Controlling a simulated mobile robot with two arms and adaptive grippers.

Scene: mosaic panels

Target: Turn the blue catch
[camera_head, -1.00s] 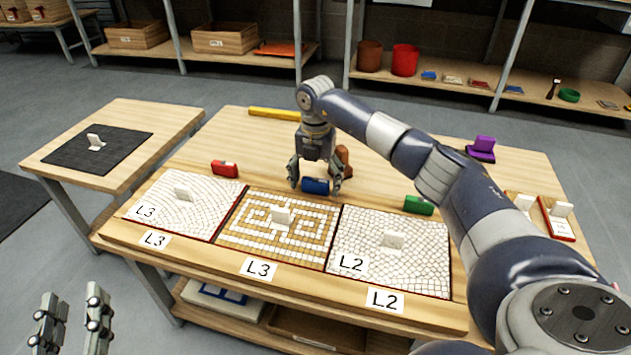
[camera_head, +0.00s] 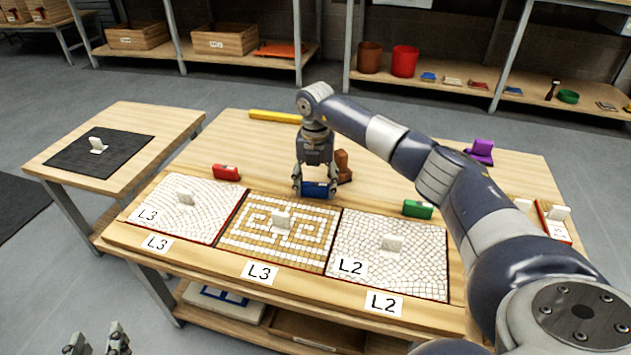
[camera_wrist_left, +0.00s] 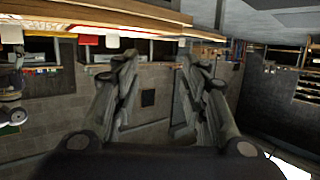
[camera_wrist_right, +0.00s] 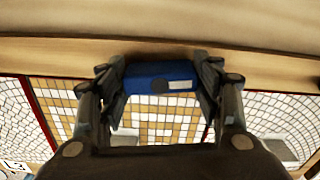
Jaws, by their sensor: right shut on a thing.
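The blue catch (camera_head: 317,189) is a small block at the back edge of the middle mosaic panel (camera_head: 313,262). My right gripper (camera_head: 316,192) points down over it and is shut on it, one finger at each end. In the right wrist view the blue catch (camera_wrist_right: 160,77) lies between the fingertips, with a dark round spot and a pale label on its face. My left gripper (camera_head: 97,345) shows at the bottom left of the head view, away from the table. In the left wrist view its fingers (camera_wrist_left: 160,75) are apart with nothing between them.
A red catch (camera_head: 226,172) and a green catch (camera_head: 418,209) stand behind the left panel (camera_head: 205,220) and right panel (camera_head: 400,272). A brown object (camera_head: 343,165) stands just behind my right gripper. A yellow bar (camera_head: 275,117) and a purple object (camera_head: 481,151) lie farther back.

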